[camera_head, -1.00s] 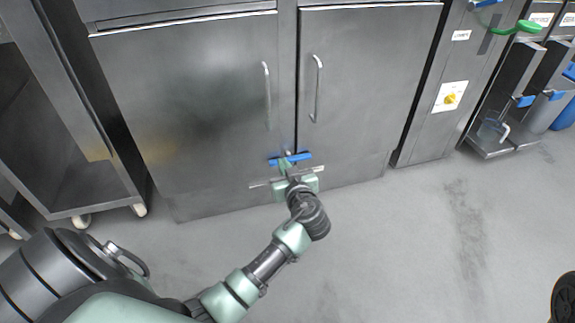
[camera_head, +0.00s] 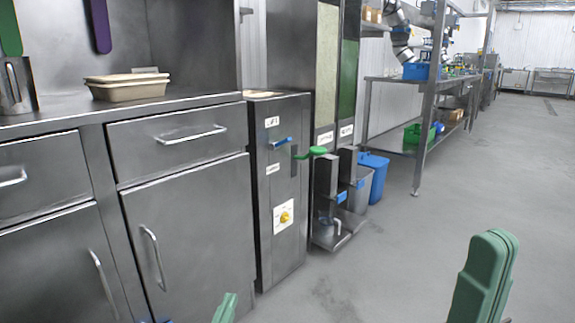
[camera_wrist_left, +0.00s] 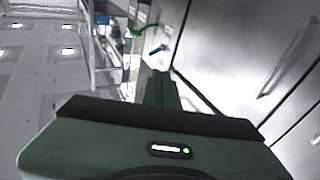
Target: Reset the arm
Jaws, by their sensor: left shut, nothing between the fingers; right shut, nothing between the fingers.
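My left gripper (camera_head: 225,308) shows only as a green fingertip at the bottom edge of the head view, in front of the cabinet's lower right. In the left wrist view the left gripper (camera_wrist_left: 160,88) has its dark green fingers together, with nothing between them. My right gripper (camera_head: 486,272) stands up at the lower right of the head view, over the open floor. Its green fingers are together and hold nothing. Most of both arms is out of view.
A steel cabinet (camera_head: 190,215) with a drawer fills the left; a beige tray (camera_head: 130,90) sits on its counter. Bins (camera_head: 373,178) and a long table (camera_head: 420,82) lie beyond. The right floor is clear.

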